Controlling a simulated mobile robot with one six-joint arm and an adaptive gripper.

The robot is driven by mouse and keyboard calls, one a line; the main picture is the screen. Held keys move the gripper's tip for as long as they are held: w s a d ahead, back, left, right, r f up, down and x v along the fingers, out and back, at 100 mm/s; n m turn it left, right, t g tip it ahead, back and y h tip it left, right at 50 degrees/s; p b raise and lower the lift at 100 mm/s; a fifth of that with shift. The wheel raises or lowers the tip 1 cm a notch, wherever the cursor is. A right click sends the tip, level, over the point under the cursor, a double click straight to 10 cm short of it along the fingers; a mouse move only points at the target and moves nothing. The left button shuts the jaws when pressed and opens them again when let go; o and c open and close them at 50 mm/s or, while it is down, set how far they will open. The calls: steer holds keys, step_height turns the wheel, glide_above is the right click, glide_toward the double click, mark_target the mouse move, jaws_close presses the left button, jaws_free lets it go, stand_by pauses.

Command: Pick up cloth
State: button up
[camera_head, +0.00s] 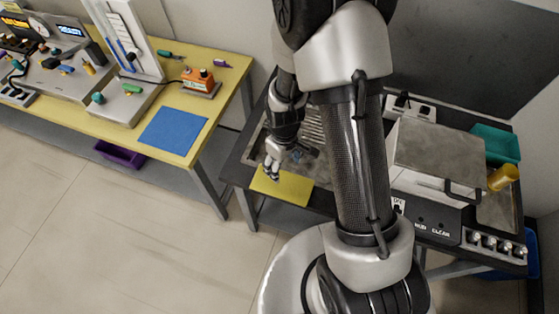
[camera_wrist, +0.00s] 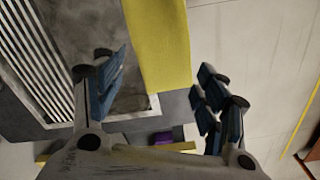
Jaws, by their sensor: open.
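A flat yellow cloth (camera_head: 285,188) lies at the front left corner of the dark workbench in the head view. It also shows in the wrist view as a yellow strip (camera_wrist: 158,40) at the top middle. My gripper (camera_head: 271,172) is just above or at the cloth's upper left part, pointing down. In the wrist view my gripper (camera_wrist: 160,92) has its blue-padded fingers wide apart, with the cloth's near end reaching between them. Nothing is held. Whether the fingertips touch the cloth cannot be told.
A blue flat sheet (camera_head: 173,131) lies on the yellow table (camera_head: 222,95) at left, near an orange device (camera_head: 199,80). A grey-lidded machine (camera_head: 437,150) and a teal bin (camera_head: 495,145) stand right of my arm. A purple bin (camera_head: 119,154) sits under the yellow table.

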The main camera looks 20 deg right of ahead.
mark_target(283, 187)
steer(key=shift+f+b, duration=3.85)
steer(key=shift+f, duration=1.6)
steer(key=shift+s, duration=0.1)
steer(key=shift+f, duration=0.35)
steer(key=shift+r, duration=0.1)
steer(key=shift+c, duration=0.6)
steer(key=shift+s, duration=0.25)
jaws_close()
step_height(283, 187, up, 12)
steer(key=p, duration=0.8)
steer(key=shift+w, duration=0.25)
